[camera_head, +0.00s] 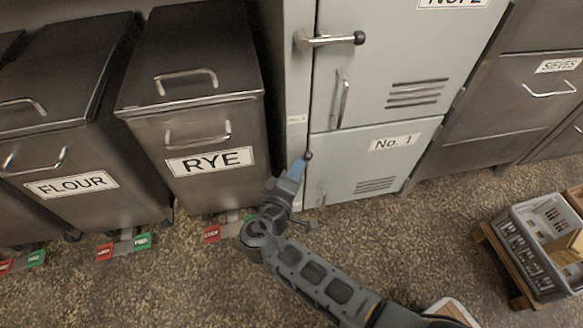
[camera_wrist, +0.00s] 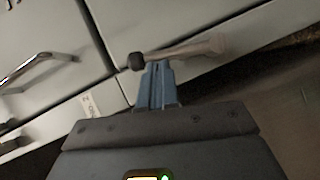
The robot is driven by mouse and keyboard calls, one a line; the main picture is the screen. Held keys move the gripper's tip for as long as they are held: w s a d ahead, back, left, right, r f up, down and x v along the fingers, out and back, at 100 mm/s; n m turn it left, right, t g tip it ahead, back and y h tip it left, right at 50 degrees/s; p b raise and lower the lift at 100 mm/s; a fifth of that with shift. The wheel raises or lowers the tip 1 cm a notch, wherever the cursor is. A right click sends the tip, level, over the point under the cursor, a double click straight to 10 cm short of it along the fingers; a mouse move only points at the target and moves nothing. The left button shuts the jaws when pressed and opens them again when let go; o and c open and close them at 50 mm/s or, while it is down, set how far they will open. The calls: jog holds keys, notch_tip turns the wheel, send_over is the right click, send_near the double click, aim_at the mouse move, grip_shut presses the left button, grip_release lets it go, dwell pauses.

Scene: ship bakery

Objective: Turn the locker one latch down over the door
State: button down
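The No. 1 locker door (camera_head: 345,168) is the lower pale green door and looks closed. Its latch has a dark round knob (camera_head: 307,156) at the upper end, by the door's left edge; my gripper hides most of its bar in the head view. The wrist view shows the knob (camera_wrist: 136,61) and the pale latch bar (camera_wrist: 190,49) running right from it. My gripper (camera_head: 297,169) is at the latch, just below the knob. Its blue fingers (camera_wrist: 157,68) are close together, tips at the bar beside the knob. Whether they touch it is unclear.
Above is the No. 2 door (camera_head: 400,60) with a level latch (camera_head: 335,40) and an upright pull handle (camera_head: 342,98). A RYE bin (camera_head: 235,125) stands close on the left. A grey crate (camera_head: 505,240) is at the right. The floor (camera_head: 420,235) before the locker is clear.

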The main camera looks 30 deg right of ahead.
jog(key=s+d+f+m+y+p, duration=0.2)
jog(key=d+f+m+y+p, duration=0.1)
jog(key=d+m+y, duration=0.4)
jog(key=shift+s+d+f+m+y, duration=0.25)
jog(key=shift+d+f+m+y, duration=0.15)
jog(key=shift+f+m+y, duration=0.3)
dwell(0.8)
